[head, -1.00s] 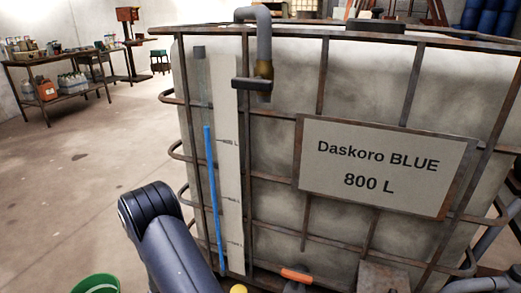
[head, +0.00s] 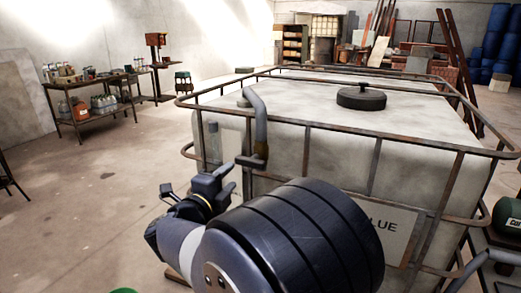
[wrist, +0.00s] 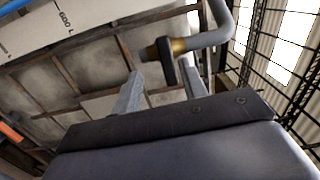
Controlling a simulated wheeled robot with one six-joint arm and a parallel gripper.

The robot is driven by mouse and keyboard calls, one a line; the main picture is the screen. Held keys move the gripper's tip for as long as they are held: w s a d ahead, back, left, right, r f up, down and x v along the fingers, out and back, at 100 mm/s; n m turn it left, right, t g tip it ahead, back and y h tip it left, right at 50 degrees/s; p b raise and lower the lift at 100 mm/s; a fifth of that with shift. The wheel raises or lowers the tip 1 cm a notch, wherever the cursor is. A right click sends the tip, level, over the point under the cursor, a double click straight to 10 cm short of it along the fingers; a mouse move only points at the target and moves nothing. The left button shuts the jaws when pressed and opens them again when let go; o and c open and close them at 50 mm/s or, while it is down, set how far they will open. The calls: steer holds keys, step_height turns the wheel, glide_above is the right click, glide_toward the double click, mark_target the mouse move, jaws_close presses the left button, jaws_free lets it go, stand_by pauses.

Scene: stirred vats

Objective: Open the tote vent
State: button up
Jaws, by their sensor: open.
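The tote (head: 300,125) is a pale tank in a rusty cage, with a round black lid (head: 361,98) on top. A grey bent pipe (head: 257,112) comes down its front left corner to a brass fitting with a black bar handle (head: 250,161). I cannot tell for certain which part is the vent. My gripper (head: 229,178) is open beside the handle in the head view. In the wrist view, the black handle (wrist: 163,62) and brass fitting (wrist: 178,46) show between and beyond my gripper's two fingers (wrist: 162,72). I see no contact.
The cage's top rail (head: 330,130) runs close by the pipe. A green container (head: 508,217) is at the right.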

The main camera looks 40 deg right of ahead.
mark_target(248, 164)
steer(key=shift+m+g, duration=0.4)
steer(key=shift+m, duration=0.1)
steer(key=x, duration=0.3)
steer(key=s+x, duration=0.1)
steer(key=x, duration=0.3)
steer(key=r+x, duration=0.1)
steer(key=x, duration=0.2)
steer(key=shift+s+d+p, duration=0.15)
steer(key=shift+d+p, duration=0.2)
steer(key=shift+d, duration=0.2)
jaws_close()
